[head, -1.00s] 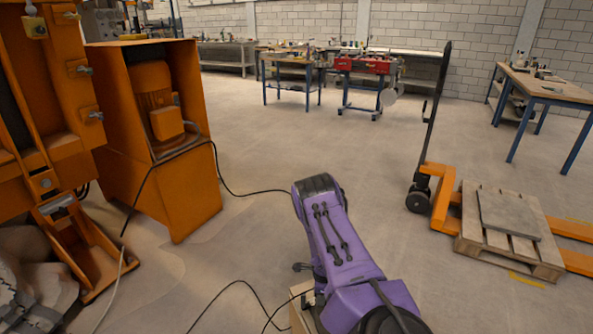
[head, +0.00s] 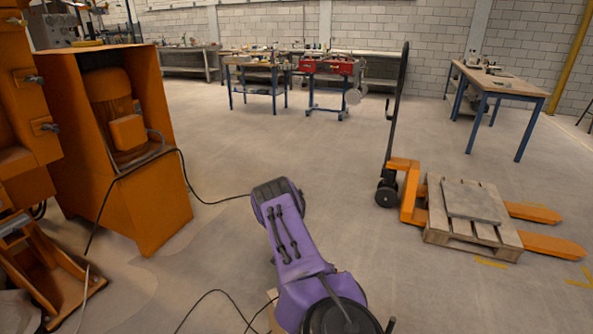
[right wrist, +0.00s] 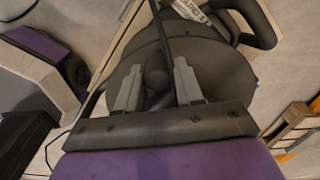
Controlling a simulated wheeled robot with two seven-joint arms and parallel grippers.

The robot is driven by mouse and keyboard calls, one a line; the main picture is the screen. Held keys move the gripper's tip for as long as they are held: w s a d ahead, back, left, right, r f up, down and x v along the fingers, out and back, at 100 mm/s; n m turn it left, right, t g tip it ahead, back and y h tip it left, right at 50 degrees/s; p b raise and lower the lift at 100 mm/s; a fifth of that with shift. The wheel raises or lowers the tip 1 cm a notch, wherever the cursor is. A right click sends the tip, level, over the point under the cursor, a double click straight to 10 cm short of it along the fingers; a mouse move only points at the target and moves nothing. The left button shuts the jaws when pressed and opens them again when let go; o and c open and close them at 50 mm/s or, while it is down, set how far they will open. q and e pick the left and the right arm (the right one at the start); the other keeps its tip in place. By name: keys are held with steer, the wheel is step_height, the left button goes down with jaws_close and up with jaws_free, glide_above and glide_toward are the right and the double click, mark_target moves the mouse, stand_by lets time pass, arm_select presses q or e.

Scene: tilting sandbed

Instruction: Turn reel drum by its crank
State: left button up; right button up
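In the right wrist view, the reel drum (right wrist: 227,77) is a dark grey round disc directly in front of my right gripper (right wrist: 157,92). The crank's dark rounded knob (right wrist: 156,72) stands between the two grey fingers, which sit close against it on both sides. In the head view, my purple arm fills the lower middle and hides the right gripper. My left gripper is not in view.
An orange machine housing (head: 160,210) stands at left. Black cables (head: 215,200) trail over the floor. A pallet truck (head: 408,190) with a wooden pallet (head: 470,243) stands at right. Workbenches (head: 500,85) line the back. The middle floor is clear.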

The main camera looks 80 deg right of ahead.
steer(key=shift+o, duration=1)
steer(key=shift+s, duration=0.1)
steer(key=shift+w+r, duration=0.1)
steer(key=shift+w, duration=0.15)
step_height(320, 180, up, 10)
steer(key=p, duration=0.3)
steer(key=shift+a, duration=0.1)
steer(key=shift+s+r+p, duration=0.1)
steer(key=shift+r+p, duration=0.1)
steer(key=shift+p, duration=0.1)
steer(key=shift+s, duration=0.15)
